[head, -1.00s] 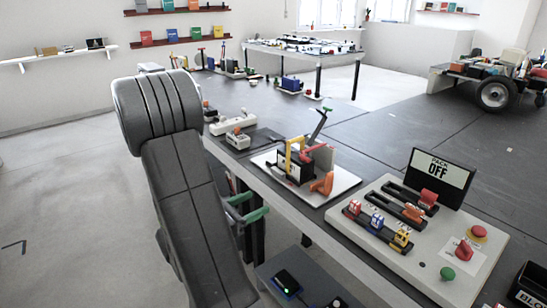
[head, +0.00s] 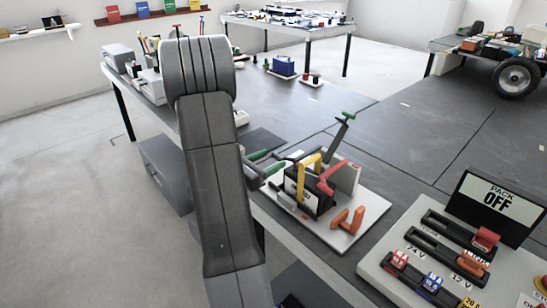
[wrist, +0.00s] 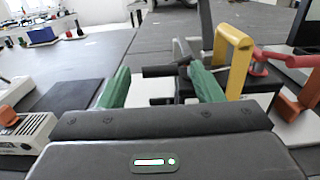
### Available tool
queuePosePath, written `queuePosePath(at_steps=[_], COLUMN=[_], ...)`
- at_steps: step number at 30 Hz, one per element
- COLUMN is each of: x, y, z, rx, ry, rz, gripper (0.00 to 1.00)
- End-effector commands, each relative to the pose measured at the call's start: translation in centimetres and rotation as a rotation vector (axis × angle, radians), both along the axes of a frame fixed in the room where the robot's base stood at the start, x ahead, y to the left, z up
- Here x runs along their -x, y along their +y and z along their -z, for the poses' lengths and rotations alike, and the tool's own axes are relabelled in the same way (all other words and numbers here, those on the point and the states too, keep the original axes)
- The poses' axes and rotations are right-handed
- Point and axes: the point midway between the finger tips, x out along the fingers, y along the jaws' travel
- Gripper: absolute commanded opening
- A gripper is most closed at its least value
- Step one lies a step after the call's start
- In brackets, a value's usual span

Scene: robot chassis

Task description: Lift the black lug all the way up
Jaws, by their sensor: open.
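My gripper (head: 266,163) is open at the left edge of the white board (head: 368,218) in the head view. Its green fingers (wrist: 162,84) stand apart in the wrist view. A black bar (wrist: 158,71), which looks like the black lug, lies crosswise beyond and between the fingertips; I cannot tell if they touch it. It reaches right towards the dark battery block (head: 297,193). A yellow bracket (head: 305,173) and a red lug (head: 333,176) are at the block. In the wrist view the yellow bracket (wrist: 232,58) stands just right of the right finger.
An orange piece (head: 347,224) lies at the board's front right. A green-tipped lever (head: 345,124) rises behind the block. A switch panel (head: 380,262) with a "PACK OFF" sign (head: 492,203) is at the right.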

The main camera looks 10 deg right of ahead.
Motion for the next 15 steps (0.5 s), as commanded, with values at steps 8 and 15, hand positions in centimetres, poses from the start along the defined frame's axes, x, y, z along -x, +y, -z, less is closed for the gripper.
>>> queuePosePath(at_steps=[8, 15], x=[-1.1, -1.2], y=[-1.7, -1.8], z=[0.0, 0.0], rx=[0.001, 0.000], ry=[-0.001, 0.000], rz=[0.000, -0.001], gripper=[0.60, 0.60])
